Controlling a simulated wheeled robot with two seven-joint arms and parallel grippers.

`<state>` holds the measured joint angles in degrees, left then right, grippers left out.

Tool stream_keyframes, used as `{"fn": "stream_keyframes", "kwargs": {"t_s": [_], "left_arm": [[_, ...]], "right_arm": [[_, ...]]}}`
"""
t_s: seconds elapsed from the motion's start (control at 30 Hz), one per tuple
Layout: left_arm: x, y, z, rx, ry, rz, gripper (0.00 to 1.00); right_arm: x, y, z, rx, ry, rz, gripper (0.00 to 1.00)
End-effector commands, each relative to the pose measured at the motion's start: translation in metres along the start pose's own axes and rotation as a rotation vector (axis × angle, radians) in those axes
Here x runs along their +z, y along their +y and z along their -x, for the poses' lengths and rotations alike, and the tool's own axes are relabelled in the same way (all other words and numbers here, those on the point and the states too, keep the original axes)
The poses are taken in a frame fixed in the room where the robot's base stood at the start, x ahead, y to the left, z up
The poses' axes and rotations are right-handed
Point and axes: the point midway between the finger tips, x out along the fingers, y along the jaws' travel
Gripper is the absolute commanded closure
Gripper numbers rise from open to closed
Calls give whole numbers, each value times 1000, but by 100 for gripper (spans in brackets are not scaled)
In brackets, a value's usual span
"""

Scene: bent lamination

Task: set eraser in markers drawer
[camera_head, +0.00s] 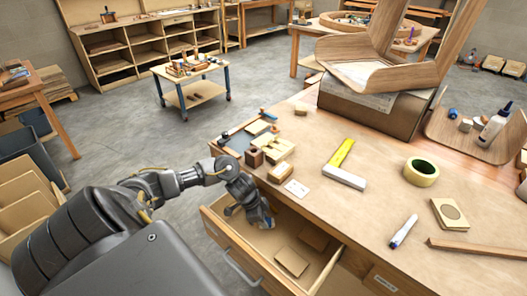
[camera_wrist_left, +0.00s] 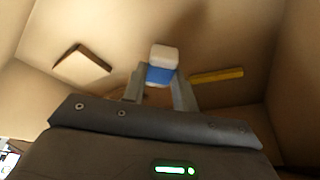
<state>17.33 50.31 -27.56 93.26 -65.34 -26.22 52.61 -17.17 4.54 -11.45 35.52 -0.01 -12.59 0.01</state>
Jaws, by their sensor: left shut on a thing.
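My left gripper (camera_wrist_left: 159,88) is inside the open drawer (camera_head: 228,240), low over its floor. It is shut on a white eraser with a blue sleeve (camera_wrist_left: 162,60), which shows between its fingertips in the left wrist view. I cannot tell whether the eraser touches the drawer floor. My right gripper is not in view.
The drawer holds flat wooden pieces (camera_head: 291,261) and a yellow stick (camera_wrist_left: 217,75). The drawer walls stand close around the gripper.

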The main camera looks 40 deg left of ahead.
Motion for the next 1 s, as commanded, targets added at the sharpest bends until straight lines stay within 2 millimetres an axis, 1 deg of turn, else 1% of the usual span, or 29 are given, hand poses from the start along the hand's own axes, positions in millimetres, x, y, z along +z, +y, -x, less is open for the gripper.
{"fn": "stream_keyframes", "kwargs": {"t_s": [0.03,0.13,0.43,0.57,0.6,0.73,1.0], "left_arm": [[3,0,-8,2,-1,2,90],[6,0,-15,0,1,0,90],[6,0,-17,-1,1,-1,90],[8,0,-20,-1,0,0,90],[7,0,-20,-1,1,0,66],[7,0,-19,-1,1,-1,50],[7,0,-19,-1,1,-1,50]], "right_arm": [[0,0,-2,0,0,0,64],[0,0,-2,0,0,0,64],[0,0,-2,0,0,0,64],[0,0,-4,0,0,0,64],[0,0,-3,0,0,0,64],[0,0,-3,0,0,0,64],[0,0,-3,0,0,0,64]]}}
